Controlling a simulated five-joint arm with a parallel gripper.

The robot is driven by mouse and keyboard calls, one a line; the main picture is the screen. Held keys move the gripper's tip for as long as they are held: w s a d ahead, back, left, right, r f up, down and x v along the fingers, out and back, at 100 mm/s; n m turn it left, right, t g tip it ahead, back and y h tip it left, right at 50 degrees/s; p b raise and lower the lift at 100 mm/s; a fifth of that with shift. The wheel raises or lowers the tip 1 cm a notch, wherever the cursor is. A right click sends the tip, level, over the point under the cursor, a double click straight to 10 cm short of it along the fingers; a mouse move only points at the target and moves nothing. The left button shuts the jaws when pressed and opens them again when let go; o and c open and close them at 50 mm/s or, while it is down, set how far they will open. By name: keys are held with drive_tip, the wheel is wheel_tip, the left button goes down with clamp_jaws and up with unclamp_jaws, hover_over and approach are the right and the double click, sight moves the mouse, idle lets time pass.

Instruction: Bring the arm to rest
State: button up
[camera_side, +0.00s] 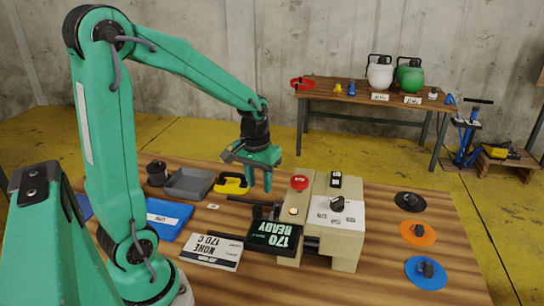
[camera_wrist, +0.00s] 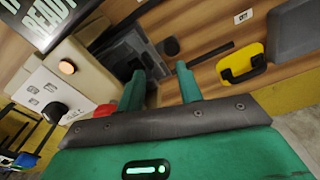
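My green arm reaches over the wooden table (camera_side: 390,285). My gripper (camera_side: 257,186) hangs in the air, pointing down, to the left of a beige machine (camera_side: 347,248) and near a yellow-and-black tool (camera_side: 231,184). In the wrist view, the two green fingers of my gripper (camera_wrist: 160,78) stand apart with nothing held between them. The machine's red knob (camera_wrist: 104,111) shows just left of the fingers, and the yellow tool (camera_wrist: 241,66) lies to their right.
A display (camera_side: 273,236) reading "170 READY" and a card (camera_side: 212,250) lie in front. A grey tray (camera_side: 188,184) and blue folder (camera_side: 165,221) are left. Black, orange (camera_side: 416,233) and blue discs line the right. A back table (camera_side: 330,96) stands apart.

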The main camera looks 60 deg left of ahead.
drive_tip(key=s+d+r+m+t, duration=0.4)
drive_tip(key=s+d+r+m, duration=0.1)
drive_tip(key=s+d+r, duration=0.5)
drive_tip(key=shift+r+t, duration=0.4)
drive_tip(key=shift+r, duration=0.2)
